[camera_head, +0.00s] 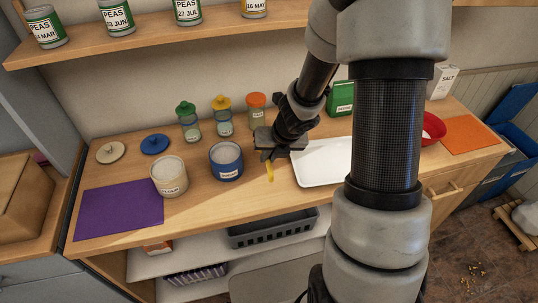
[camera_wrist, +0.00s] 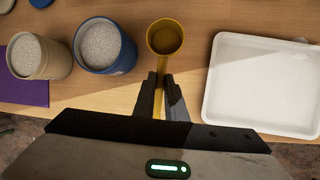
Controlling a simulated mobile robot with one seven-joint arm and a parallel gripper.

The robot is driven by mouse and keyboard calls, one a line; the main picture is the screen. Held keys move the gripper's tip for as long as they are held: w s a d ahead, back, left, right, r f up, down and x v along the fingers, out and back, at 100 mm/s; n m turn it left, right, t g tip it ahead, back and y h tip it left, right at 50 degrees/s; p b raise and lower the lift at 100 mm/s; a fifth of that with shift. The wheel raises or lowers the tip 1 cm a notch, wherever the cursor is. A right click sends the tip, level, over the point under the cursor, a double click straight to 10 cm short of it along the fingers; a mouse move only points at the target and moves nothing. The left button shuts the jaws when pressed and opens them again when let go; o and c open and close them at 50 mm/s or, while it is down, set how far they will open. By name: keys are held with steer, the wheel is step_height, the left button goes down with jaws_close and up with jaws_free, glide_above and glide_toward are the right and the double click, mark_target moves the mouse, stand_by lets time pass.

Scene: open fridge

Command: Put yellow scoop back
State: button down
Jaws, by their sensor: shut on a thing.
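The yellow scoop (camera_wrist: 165,37) is in my gripper (camera_wrist: 163,85), which is shut on its handle. In the wrist view the scoop's round cup points away from me, between the blue canister and the white tray. In the head view only a small yellow part of the scoop (camera_head: 269,172) shows below my gripper (camera_head: 268,155); the rest is hidden. The blue canister (camera_head: 227,174) is open and full of pale grains, just left of the gripper. The cream canister (camera_head: 170,188), also open and full of pale grains, stands further left.
A white tray (camera_head: 318,178) lies right of the gripper. A blue lid (camera_head: 155,144) and a cream lid (camera_head: 110,152) lie behind the canisters. Several small lidded jars (camera_head: 222,128) stand at the back. A purple mat (camera_head: 118,209) lies bare at left, an orange mat (camera_head: 468,137) at right.

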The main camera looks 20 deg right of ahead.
steer(key=shift+f+b, duration=2.5)
steer(key=shift+f, duration=0.25)
steer(key=shift+f+b, duration=0.65)
steer(key=shift+f, duration=0.05)
steer(key=shift+r, duration=0.1)
steer(key=c, duration=1.7)
jaws_free()
steer(key=p+v, duration=1)
steer(key=v, duration=0.7)
steer(key=shift+s+a+r+p, duration=0.1)
steer(key=shift+s+r+p, duration=0.1)
steer(key=shift+p, duration=0.2)
steer(key=shift+w, duration=0.1)
